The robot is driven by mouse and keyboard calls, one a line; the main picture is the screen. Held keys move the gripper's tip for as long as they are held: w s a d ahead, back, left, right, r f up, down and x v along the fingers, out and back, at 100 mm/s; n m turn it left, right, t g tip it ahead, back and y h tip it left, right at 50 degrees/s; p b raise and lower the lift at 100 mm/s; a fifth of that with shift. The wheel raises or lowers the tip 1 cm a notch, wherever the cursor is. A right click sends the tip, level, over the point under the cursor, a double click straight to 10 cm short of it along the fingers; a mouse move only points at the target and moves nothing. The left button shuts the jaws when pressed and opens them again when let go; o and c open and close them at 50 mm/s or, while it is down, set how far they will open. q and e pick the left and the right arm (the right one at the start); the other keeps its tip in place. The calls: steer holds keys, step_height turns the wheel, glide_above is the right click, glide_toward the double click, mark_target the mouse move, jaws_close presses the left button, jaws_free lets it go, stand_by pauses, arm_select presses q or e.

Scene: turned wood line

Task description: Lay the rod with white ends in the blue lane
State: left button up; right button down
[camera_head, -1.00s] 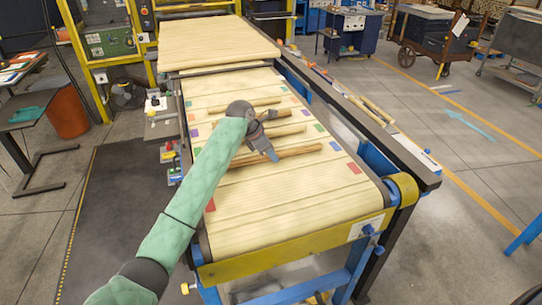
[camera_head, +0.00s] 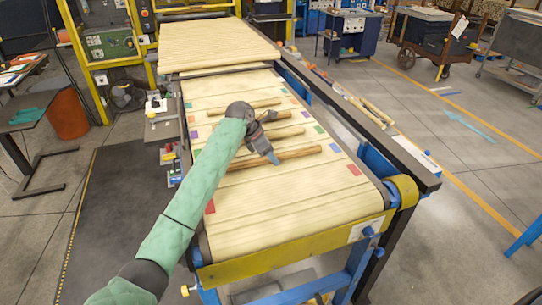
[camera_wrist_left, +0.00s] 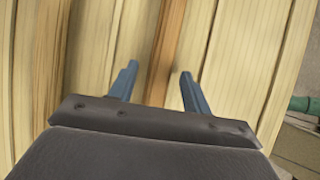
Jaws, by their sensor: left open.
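Several brown wooden rods lie across the slatted belt in the head view. The front rod (camera_head: 296,154) is under my left gripper (camera_head: 272,158), with its right end close to the blue marker (camera_head: 333,148). Another rod (camera_head: 290,132) lies just behind it, and a rear rod (camera_head: 252,105) lies farther back. I cannot make out white ends on any rod. My left gripper is open and empty. In the left wrist view, a brown rod (camera_wrist_left: 166,45) runs between its spread fingers (camera_wrist_left: 157,80), apart from both. My right gripper is not seen.
Coloured markers line both belt edges, including a red one (camera_head: 354,170) and a green one (camera_head: 319,129). A dark rail (camera_head: 350,112) runs along the belt's right side. The front of the belt (camera_head: 290,205) is bare.

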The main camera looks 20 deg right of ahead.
arm_select(q)
steer(key=b+v, duration=0.2)
steer(key=v, duration=0.8)
steer(key=shift+r+b, duration=0.1)
steer(key=shift+b, duration=0.3)
steer(key=shift+v, duration=0.8)
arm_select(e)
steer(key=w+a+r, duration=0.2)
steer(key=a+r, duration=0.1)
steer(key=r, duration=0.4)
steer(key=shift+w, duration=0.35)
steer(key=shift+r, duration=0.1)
